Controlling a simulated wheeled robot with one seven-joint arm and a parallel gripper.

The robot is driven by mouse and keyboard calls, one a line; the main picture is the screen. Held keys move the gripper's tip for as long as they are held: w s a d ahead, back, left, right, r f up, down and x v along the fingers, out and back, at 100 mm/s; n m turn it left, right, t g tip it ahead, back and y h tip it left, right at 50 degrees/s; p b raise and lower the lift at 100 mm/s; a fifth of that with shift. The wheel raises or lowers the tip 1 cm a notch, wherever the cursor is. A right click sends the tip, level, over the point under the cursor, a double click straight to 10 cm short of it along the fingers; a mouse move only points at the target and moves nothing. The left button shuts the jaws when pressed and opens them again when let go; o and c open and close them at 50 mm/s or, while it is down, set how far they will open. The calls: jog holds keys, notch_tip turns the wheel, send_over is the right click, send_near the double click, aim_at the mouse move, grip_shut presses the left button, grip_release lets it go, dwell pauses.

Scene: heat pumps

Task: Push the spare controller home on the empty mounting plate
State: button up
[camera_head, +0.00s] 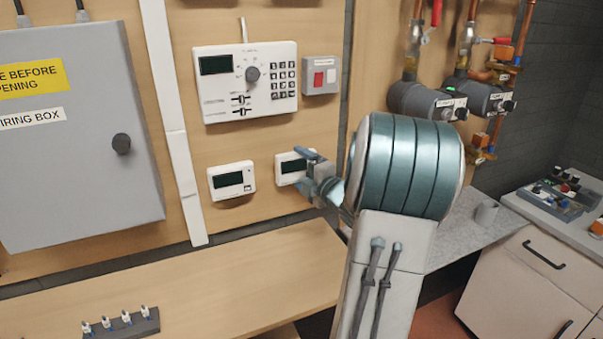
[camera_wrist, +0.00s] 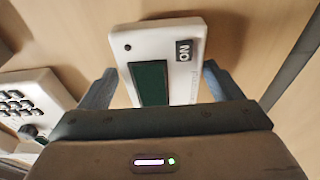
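The spare controller (camera_head: 288,168) is a small white box with a dark screen, at the wall panel in the head view. In the wrist view the controller (camera_wrist: 184,80) shows its dark screen and a small dark label. My gripper (camera_head: 306,170) has one finger along its upper edge and one along its lower edge. The mounting plate is hidden behind the controller. I cannot tell whether the controller's back touches it.
A similar white controller (camera_head: 232,180) is on the panel just left. Above are a large keypad unit (camera_head: 246,82) and a grey switch box (camera_head: 321,76). A grey wiring box (camera_head: 75,140) is at left. A mostly bare wooden worktop (camera_head: 225,285) lies below.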

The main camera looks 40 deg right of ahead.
dwell(0.6)
jog(key=shift+s+f, duration=0.1)
jog(key=shift+s, duration=0.2)
jog(key=s+a+b, duration=0.2)
jog(key=s+a, duration=0.1)
jog(key=s, duration=1)
jog(key=shift+a+b, duration=0.15)
jog(key=shift+b, duration=0.2)
jog(key=shift+w, duration=0.1)
dwell(0.3)
